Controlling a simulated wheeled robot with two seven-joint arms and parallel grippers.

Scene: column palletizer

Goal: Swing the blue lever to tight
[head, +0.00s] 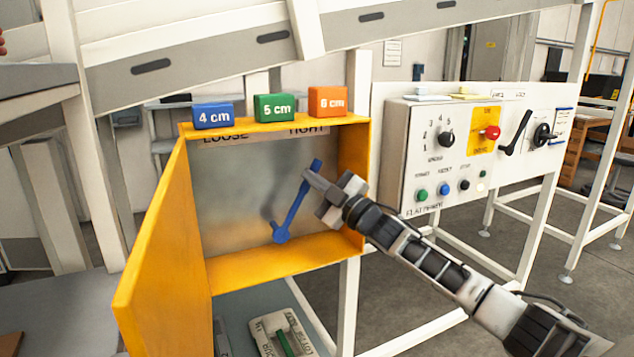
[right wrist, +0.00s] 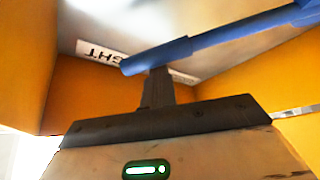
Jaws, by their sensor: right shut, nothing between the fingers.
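The blue lever (head: 293,212) stands inside an open yellow box (head: 285,268), its pivot low and its upper end leaning right toward the TIGHT label (head: 307,130). The LOOSE label (head: 226,137) is at the left. My right gripper (head: 308,176) reaches in from the right, shut and empty, with its tip beside the lever's upper part. In the right wrist view the blue lever (right wrist: 220,41) crosses just beyond the shut fingers (right wrist: 158,76); I cannot tell for sure whether they touch. My left gripper is not in view.
The box's yellow door (head: 155,245) stands open at the left. Blue (head: 213,116), green (head: 274,108) and orange (head: 328,101) size blocks sit on its top. A control panel (head: 440,160) with knobs and buttons is at the right, beside a black lever (head: 516,133).

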